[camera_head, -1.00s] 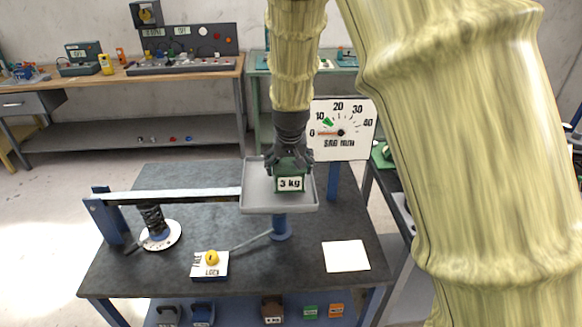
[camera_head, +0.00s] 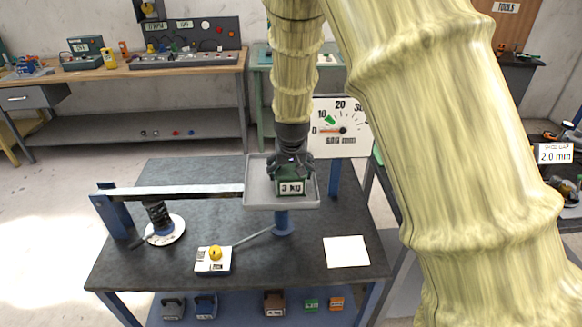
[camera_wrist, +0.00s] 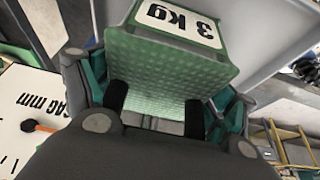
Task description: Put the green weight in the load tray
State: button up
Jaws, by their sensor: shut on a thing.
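The green weight (camera_head: 291,187), labelled 3 kg, is at the load tray in the head view, and my gripper (camera_head: 291,165) is shut on it from above. The load tray (camera_head: 258,195) is a grey square dish with a raised rim on a blue post. The weight appears within the rim; I cannot tell whether its underside touches the tray floor. In the wrist view the weight (camera_wrist: 175,60) fills the middle between my gripper's fingers (camera_wrist: 158,98), with the tray (camera_wrist: 262,30) behind it.
A white lock block with a yellow knob (camera_head: 215,254) and a white card (camera_head: 346,251) lie on the dark table. A dial gauge (camera_head: 340,128) stands behind. Several weights sit on the lower shelf (camera_head: 240,310).

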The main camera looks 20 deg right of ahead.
jog(key=shift+w+r, duration=0.15)
jog(key=shift+r, duration=0.05)
jog(key=o, duration=1.9)
jog(key=shift+s+f, duration=0.2)
jog(key=shift+o, duration=0.2)
jog(key=shift+s+r, duration=0.1)
jog(key=b+v, duration=0.3)
jog(key=v, duration=0.9)
